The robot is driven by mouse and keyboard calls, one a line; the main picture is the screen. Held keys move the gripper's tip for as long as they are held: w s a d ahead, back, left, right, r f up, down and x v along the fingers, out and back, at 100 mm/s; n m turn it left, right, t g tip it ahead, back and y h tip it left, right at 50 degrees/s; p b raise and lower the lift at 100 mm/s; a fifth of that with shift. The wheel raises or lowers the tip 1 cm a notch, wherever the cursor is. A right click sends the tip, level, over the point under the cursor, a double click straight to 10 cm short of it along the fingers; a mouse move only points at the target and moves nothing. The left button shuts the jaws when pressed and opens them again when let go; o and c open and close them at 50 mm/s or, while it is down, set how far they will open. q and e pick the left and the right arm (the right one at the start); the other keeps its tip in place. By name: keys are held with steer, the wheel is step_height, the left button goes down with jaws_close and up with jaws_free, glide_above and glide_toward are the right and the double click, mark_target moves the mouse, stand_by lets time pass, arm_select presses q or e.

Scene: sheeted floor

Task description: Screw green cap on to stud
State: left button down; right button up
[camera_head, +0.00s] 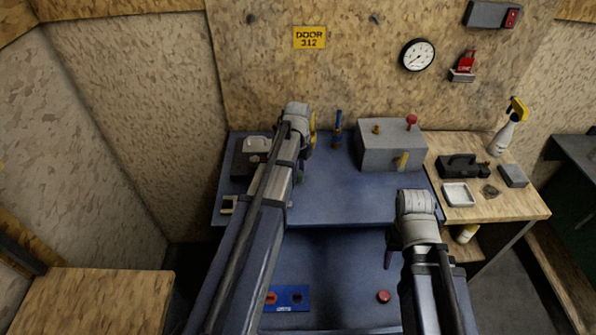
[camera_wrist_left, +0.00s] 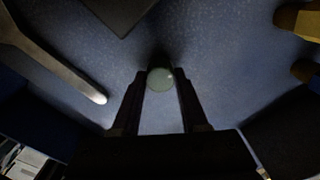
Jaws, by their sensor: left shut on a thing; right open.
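My left gripper (camera_wrist_left: 160,88) is shut on a round, pale grey-green cap (camera_wrist_left: 160,79), seen end-on between its fingertips in the left wrist view. The bench surface lies beyond the cap. A grey box (camera_head: 378,156) at the back of the bench carries a small brass stud (camera_head: 376,129), a red knob (camera_head: 411,121) and a yellow lever (camera_head: 402,160). I cannot tell which stud is meant. My right gripper (camera_head: 390,256) is open and empty above the bench front.
A blue post (camera_head: 338,126) stands left of the box. A dark unit (camera_head: 247,160) is at the bench's left. A blue plate (camera_head: 287,298) and red button (camera_head: 383,297) are in front. A wooden side table (camera_head: 484,208) holds several items. A grey bar (camera_wrist_left: 60,65) lies beside the fingers.

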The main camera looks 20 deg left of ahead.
arm_select(q)
steer(key=shift+c, duration=1.7)
jaws_free()
steer(key=shift+c, duration=0.4)
steer(key=shift+c, duration=0.4)
